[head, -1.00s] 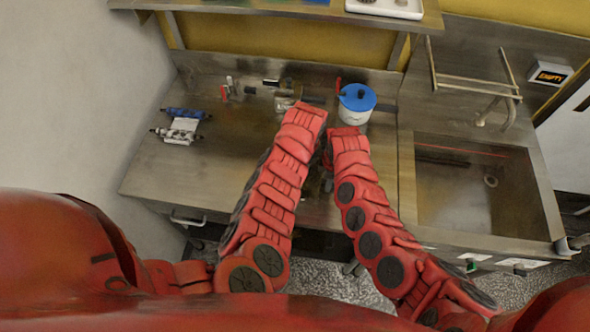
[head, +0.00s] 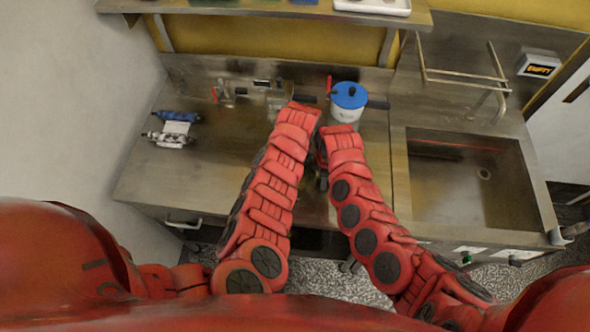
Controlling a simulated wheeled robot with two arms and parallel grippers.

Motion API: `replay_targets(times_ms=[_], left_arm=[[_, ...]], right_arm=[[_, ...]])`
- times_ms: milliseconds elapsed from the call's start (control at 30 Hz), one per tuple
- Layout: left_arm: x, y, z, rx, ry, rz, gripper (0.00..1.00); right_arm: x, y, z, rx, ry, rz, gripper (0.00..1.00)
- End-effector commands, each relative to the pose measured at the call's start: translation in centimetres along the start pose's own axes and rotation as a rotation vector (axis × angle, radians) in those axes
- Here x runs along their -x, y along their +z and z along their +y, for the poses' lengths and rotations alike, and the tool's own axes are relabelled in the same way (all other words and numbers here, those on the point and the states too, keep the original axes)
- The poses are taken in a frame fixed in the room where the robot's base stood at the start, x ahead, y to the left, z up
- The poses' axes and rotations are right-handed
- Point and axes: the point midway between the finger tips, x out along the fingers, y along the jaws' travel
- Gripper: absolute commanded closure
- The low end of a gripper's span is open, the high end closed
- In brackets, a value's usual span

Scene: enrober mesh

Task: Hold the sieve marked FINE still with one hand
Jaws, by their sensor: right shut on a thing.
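No sieve with a readable FINE mark shows in the head view. A small metal piece (head: 281,97) stands at the back of the bench, and a dark handle (head: 309,98) shows just past my left arm's end; I cannot tell whether either belongs to a sieve. My right gripper (head: 321,178) shows as a small dark part under the end of my right arm, over the bench's front part. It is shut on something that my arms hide. My left gripper is hidden behind the end of my left arm, close beside the right one.
A white pot with a blue lid (head: 350,96) stands just behind my right arm's end. A blue-and-white roller-like item (head: 175,130) lies at the bench's left. The sink (head: 465,185) is at the right, and a shelf (head: 270,9) is above. The bench's left middle is clear.

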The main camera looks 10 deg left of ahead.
Motion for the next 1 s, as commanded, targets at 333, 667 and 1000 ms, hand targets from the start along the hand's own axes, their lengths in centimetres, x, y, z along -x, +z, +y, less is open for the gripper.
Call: replay_targets(times_ms=[333, 667, 1000], left_arm=[[0.1, -0.3, 0.1, -0.017, -0.007, -0.009, 1.0], [0.1, -0.6, 0.6, -0.008, -0.004, -0.006, 1.0], [0.1, 0.5, -0.5, -0.008, -0.002, -0.007, 1.0]], right_arm=[[0.1, -1.2, -0.3, 0.018, -0.002, 0.014, 1.0], [0.1, -0.5, -0.1, 0.008, 0.0, 0.005, 1.0], [0.0, -0.4, -0.1, 0.007, 0.0, 0.003, 1.0]])
